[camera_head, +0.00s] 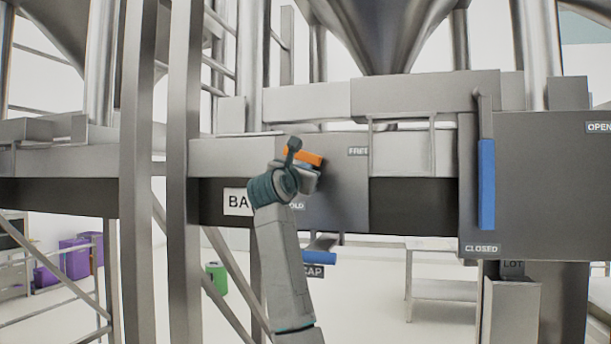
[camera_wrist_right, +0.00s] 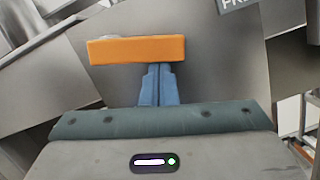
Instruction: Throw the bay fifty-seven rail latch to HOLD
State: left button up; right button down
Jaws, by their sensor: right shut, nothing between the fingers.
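The latch's orange handle (camera_head: 304,155) sits on a grey metal plate in the head view, tilted slightly down to the right. In the right wrist view the orange handle (camera_wrist_right: 137,49) runs across the upper middle. My right gripper (camera_wrist_right: 157,68) is shut and empty, its blue fingertips at the handle's lower edge; I cannot tell if they touch. A FREE label (camera_head: 358,152) is right of the handle. The HOLD label (camera_head: 297,206) below is partly hidden by my right wrist, as is the bay sign (camera_head: 238,202), which reads only "BA". My left gripper is not in view.
A blue upright handle (camera_head: 487,185) stands on the right panel above a CLOSED label (camera_head: 481,249). A blue lever (camera_head: 320,258) hangs below the beam by a CAP label (camera_head: 314,271). Steel posts (camera_head: 180,170) stand at left. A green bin (camera_head: 216,277) is on the floor behind.

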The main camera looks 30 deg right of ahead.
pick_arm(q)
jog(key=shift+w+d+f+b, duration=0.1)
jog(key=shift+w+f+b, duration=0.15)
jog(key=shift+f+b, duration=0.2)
pick_arm(e)
jog(key=shift+s+d+r+n, duration=0.2)
jog(key=shift+s+r+n, duration=0.05)
jog(key=shift+r, duration=0.2)
jog(key=shift+s+d+r+n, duration=0.2)
jog(key=shift+r+n, duration=0.05)
jog(key=shift+r, duration=0.15)
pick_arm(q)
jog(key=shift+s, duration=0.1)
